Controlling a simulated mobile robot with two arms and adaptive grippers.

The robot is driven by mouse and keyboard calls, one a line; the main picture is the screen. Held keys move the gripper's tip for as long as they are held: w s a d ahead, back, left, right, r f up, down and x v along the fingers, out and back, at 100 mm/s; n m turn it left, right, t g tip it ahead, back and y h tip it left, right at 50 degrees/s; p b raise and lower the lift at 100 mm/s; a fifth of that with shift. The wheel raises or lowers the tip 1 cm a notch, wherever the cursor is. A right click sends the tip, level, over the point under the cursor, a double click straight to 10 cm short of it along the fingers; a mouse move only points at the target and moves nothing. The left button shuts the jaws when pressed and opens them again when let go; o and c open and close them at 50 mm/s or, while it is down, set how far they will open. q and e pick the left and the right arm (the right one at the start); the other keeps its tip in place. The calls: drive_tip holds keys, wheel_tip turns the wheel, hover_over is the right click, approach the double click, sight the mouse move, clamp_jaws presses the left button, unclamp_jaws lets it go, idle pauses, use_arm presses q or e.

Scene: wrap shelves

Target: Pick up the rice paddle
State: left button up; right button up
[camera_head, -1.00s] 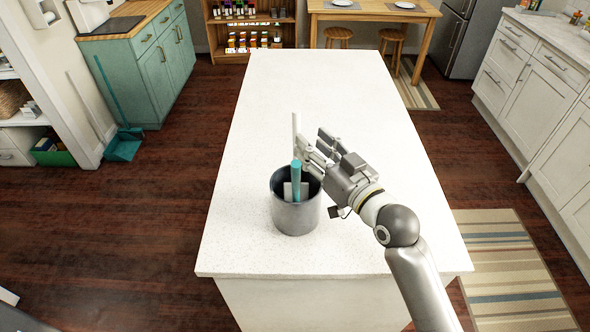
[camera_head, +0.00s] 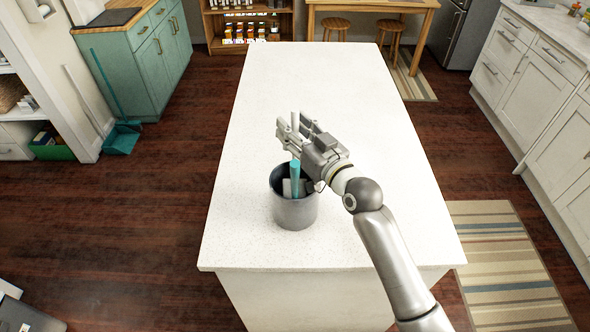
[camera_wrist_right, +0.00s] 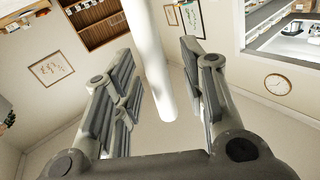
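A grey metal pot (camera_head: 296,213) stands on the white island counter. A teal handle (camera_head: 295,178) and a white handle (camera_head: 295,120) rise out of it. The white one may be the rice paddle; its lower end is hidden, so I cannot be sure. My right gripper (camera_head: 294,131) is above the pot, with its fingers around the white handle. In the right wrist view the white handle (camera_wrist_right: 150,60) runs between the open fingers, with visible gaps on both sides. My left gripper is not in view.
The white counter (camera_head: 315,80) is clear beyond the pot and around it. A teal cabinet (camera_head: 150,60) stands at the left, and white cabinets (camera_head: 535,90) line the right. A wooden table (camera_head: 372,7) with stools is at the back.

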clamp_jaws()
